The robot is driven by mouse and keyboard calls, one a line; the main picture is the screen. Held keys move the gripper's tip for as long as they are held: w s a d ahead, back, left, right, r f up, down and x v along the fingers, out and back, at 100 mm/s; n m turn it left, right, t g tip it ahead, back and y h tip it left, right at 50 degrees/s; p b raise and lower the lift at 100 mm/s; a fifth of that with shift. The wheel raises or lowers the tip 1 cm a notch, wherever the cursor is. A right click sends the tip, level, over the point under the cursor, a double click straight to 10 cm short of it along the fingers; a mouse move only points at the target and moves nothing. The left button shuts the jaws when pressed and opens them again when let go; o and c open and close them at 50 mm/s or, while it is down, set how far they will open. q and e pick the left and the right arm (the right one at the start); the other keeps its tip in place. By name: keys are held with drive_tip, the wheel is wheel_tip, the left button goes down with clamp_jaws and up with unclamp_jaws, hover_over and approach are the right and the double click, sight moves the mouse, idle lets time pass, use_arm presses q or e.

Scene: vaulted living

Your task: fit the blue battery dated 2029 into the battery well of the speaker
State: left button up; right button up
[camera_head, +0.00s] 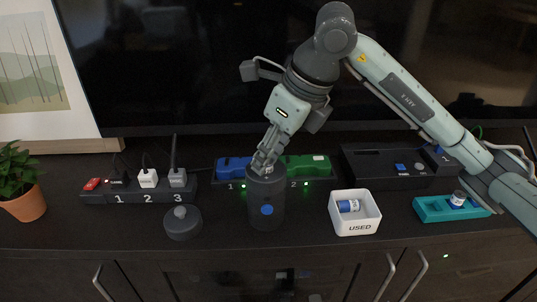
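The speaker (267,212) appears to be the dark upright cylinder with a blue dot on its front, in the middle of the cabinet top. My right gripper (264,164) points down at the top of this cylinder, its fingertips at or just inside the upper rim. The fingers look close together, but whether they hold anything is hidden. A blue battery (348,206) lies in the white box marked USED (357,227). A blue and white battery (458,198) sits in the teal tray (430,209) at the right. Dates are too small to read. My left gripper is not in view.
A dark round lid with a knob (183,226) lies left of the cylinder. Behind are a blue unit (232,167) and a green unit (306,165) on a dark base, and a black device (372,169). A power strip (147,196) and a potted plant (21,185) stand left.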

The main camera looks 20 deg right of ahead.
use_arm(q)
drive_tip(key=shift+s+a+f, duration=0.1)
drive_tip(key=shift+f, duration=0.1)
use_arm(e)
drive_tip(key=shift+o, duration=0.2)
drive_tip(key=shift+s+f, duration=0.1)
drive_tip(key=shift+f, duration=0.2)
drive_tip(key=shift+r+p, duration=0.6)
drive_tip(key=shift+p, duration=0.05)
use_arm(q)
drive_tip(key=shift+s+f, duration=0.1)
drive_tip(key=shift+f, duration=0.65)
use_arm(e)
drive_tip(key=v, duration=1.2)
drive_tip(key=shift+f, duration=0.1)
